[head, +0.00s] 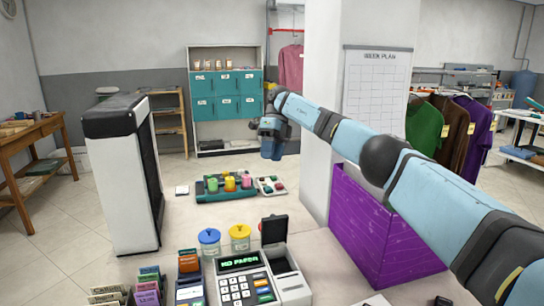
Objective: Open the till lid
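The till (243,283) stands at the bottom centre of the head view, with a keypad and a screen reading "NO PAPER" in green. At its right side is a white housing (290,285) with a dark lid (274,229) standing up at its back. My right arm comes in from the lower right and reaches far beyond the till. My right gripper (256,125) is at its far end, small and partly covered by arm links, well away from the lid. Whether its fingers are apart is too small to tell. My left gripper is not in view.
Blue-lidded (209,243) and yellow-lidded (240,237) jars stand behind the till. Card holders (147,285) are left of it. A purple box (385,235) stands to the right, under my arm. A green tray (211,196) with colourful items lies farther back.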

